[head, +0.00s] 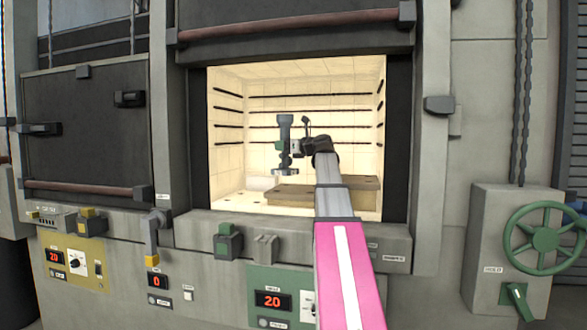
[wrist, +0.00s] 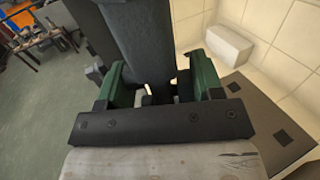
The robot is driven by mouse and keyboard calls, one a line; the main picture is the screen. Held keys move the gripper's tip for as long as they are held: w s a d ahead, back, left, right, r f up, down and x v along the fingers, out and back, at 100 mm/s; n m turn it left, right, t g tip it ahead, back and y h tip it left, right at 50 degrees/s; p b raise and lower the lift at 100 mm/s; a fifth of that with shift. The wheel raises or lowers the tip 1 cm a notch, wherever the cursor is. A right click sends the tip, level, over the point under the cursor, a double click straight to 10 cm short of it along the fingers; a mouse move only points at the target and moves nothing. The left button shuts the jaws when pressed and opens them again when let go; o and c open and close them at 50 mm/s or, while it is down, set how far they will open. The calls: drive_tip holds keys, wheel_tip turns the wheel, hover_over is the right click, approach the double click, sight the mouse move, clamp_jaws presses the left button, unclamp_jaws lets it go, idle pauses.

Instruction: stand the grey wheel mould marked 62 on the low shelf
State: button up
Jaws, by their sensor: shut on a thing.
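A dark grey mould (head: 285,124), with a narrow upright stem and a wider round part at its lower end, hangs upright inside the lit chamber. My gripper (head: 290,146) is shut on its stem. In the wrist view, the green fingers of my gripper (wrist: 161,88) press on both sides of the dark stem (wrist: 140,35). No number 62 is readable on it. The low shelf (head: 330,190) is a flat brown slab on the chamber floor. The round part appears just above the shelf's left back area; contact cannot be told. The slab (wrist: 275,120) shows at right in the wrist view.
A white block (head: 262,184) lies at the chamber's back left, also in the wrist view (wrist: 229,45). The chamber's side walls and raised door (head: 290,27) frame my arm closely. The shelf's right part looks bare. A green handwheel (head: 545,238) stands outside at right.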

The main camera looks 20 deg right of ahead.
drive_tip(key=w+d+f, duration=0.3)
drive_tip(key=d+f, duration=0.1)
drive_tip(key=f, duration=0.3)
drive_tip(key=shift+w+d+f, duration=0.2)
drive_tip(key=shift+d+f, duration=0.05)
drive_tip(key=shift+d, duration=0.1)
drive_tip(key=shift+f, duration=0.1)
drive_tip(key=o, duration=1.2)
drive_tip(key=v, duration=1.2)
